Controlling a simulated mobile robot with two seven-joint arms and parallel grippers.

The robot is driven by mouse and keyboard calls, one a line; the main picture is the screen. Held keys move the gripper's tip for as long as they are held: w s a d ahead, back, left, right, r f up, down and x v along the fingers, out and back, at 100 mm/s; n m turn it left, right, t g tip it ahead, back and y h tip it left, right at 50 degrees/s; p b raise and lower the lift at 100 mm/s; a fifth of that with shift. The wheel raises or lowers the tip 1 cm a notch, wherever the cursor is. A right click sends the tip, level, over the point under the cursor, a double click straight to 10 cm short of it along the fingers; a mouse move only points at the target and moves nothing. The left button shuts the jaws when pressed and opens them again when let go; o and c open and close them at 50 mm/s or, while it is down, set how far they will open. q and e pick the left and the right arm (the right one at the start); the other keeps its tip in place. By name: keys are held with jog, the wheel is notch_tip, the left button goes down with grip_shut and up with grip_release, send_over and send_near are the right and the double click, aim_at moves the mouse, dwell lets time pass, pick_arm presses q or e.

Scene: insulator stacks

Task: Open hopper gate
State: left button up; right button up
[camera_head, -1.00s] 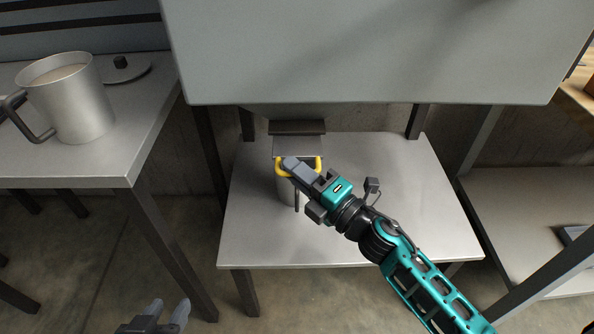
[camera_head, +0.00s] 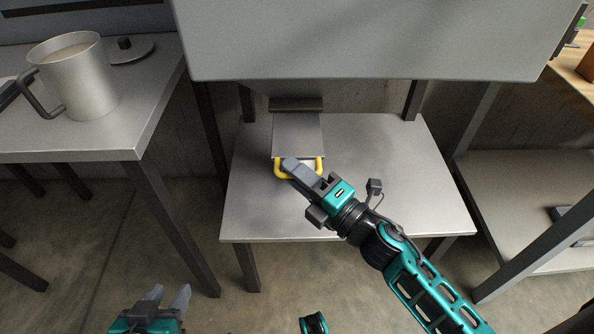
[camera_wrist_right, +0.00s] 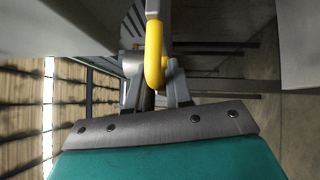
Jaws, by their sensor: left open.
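The hopper gate (camera_head: 298,136) is a flat grey plate reaching out from a dark slot under the hopper (camera_head: 370,45). Its yellow handle (camera_head: 279,172) is at the near end. My right gripper (camera_head: 290,165) is at this handle, and in the right wrist view the yellow handle (camera_wrist_right: 154,62) passes between its fingers (camera_wrist_right: 157,92), which look closed around it. My left gripper (camera_head: 168,297) is open and empty at the bottom, well away from the gate. What lies beneath the plate is mostly hidden.
A metal table (camera_head: 390,190) stands below the hopper, clear on its right side. On the left table (camera_head: 90,145) stand a filled metal mug (camera_head: 85,85) and a lid (camera_head: 130,52). A shelf (camera_head: 510,190) is at the right.

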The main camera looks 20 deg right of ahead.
jog(key=shift+o, duration=1.3)
jog(key=v, duration=1.3)
jog(key=shift+w, duration=0.15)
